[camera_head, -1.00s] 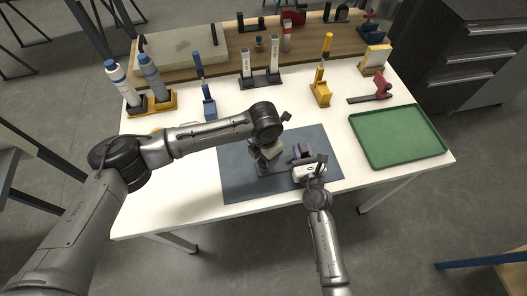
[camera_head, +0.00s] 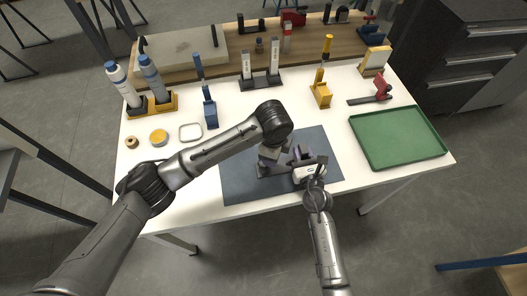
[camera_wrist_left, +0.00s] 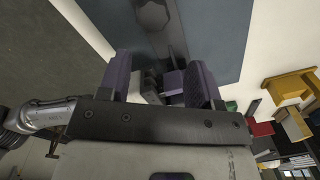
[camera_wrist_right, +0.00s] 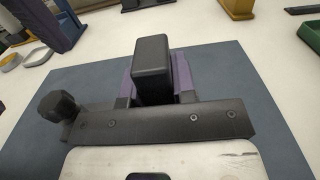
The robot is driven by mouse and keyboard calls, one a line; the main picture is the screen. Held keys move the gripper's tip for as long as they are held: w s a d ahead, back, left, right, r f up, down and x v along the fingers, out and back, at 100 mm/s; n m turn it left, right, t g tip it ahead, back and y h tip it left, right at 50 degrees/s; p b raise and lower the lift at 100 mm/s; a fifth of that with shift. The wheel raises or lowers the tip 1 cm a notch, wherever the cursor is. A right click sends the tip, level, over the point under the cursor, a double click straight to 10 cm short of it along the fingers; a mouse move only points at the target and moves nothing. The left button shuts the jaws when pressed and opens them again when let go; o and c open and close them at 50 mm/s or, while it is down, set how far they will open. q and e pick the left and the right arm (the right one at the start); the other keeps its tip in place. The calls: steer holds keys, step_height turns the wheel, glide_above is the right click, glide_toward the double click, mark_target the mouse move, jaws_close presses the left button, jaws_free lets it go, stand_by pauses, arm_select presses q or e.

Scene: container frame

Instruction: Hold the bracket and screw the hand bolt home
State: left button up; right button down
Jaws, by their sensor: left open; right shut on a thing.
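The dark bracket (camera_head: 272,171) lies on the blue-grey mat near the front of the table. My right gripper (camera_head: 303,163) is shut on the bracket's upright black block, which shows between its purple fingers in the right wrist view (camera_wrist_right: 152,68). A dark faceted knob, apparently the hand bolt (camera_wrist_right: 60,106), stands left of that block. My left gripper (camera_head: 268,152) is over the bracket's left part. In the left wrist view its fingers (camera_wrist_left: 160,82) are apart, with dark bracket parts beyond them. I cannot tell whether they touch the bolt, which the left hand hides in the head view.
A green tray (camera_head: 399,137) lies to the right, with a red clamp (camera_head: 382,90) behind it. A yellow stand (camera_head: 321,93), a black double stand (camera_head: 262,80) and a blue stand (camera_head: 210,113) line the back. A yellow tin (camera_head: 158,137) and a pale square ring (camera_head: 190,132) lie left.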

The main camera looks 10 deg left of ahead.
mark_target(281, 160)
arm_select(q)
steer(key=n, duration=0.6)
steer(key=a+n, duration=0.1)
steer(key=n, duration=1)
steer(key=shift+s+a+n, duration=0.15)
steer(key=shift+a+n, duration=0.05)
steer(key=shift+n, duration=0.1)
steer(key=n, duration=0.4)
steer(key=a+n, duration=0.1)
steer(key=n, duration=0.1)
steer(key=shift+s+a+f+n+g, duration=0.1)
steer(key=shift+s+f+n+g, duration=0.05)
steer(key=shift+f+n+g, duration=0.2)
steer(key=shift+f, duration=3.9)
steer(key=shift+c, duration=0.3)
